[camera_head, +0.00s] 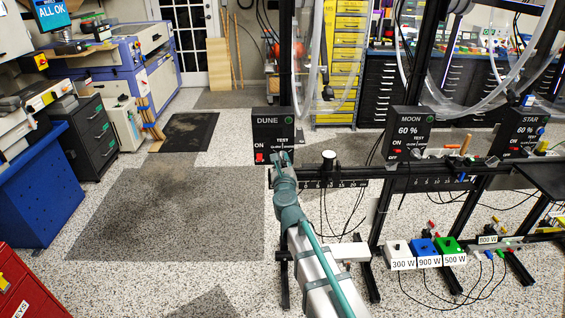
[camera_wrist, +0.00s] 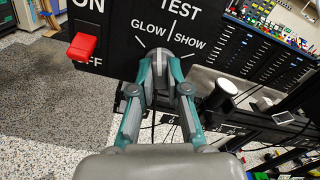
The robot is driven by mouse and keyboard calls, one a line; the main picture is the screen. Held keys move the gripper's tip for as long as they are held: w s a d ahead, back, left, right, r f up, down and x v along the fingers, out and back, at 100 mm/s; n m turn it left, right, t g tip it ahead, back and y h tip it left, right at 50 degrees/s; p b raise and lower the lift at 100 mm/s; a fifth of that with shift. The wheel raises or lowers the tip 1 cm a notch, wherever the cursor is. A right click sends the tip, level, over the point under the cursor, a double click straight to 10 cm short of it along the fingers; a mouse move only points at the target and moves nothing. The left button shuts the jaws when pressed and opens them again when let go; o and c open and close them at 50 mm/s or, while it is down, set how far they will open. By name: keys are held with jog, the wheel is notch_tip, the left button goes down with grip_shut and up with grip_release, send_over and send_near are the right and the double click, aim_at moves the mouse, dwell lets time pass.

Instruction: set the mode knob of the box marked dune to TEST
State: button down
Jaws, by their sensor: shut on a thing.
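The black box marked DUNE (camera_head: 266,127) stands on the rack at the centre of the head view. Its front also fills the top of the wrist view (camera_wrist: 112,37). TEST is printed above GLOW at left and SHOW at right. My gripper (camera_head: 281,159) is at the lower right of this front. In the wrist view my gripper's fingers (camera_wrist: 159,62) are closed on the grey mode knob (camera_wrist: 156,56). The fingers hide most of the knob, so I cannot tell its exact setting.
A red ON/OFF switch (camera_wrist: 82,46) sits left of the knob. A white-topped black cylinder (camera_head: 328,156) stands to the right. The boxes marked MOON (camera_head: 410,146) and STAR (camera_head: 525,127) stand further right. White, blue and green watt boxes are low at right. Floor at left is open.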

jog(key=shift+m, duration=0.6)
jog(key=m+b, duration=0.2)
jog(key=shift+f+m, duration=0.1)
jog(key=shift+m, duration=0.2)
jog(key=c, duration=1)
grip_release()
jog(key=shift+c, duration=0.2)
jog(key=shift+s, duration=0.15)
jog(key=s, duration=0.6)
jog(key=shift+s+d, duration=0.3)
jog(key=shift+d, duration=0.1)
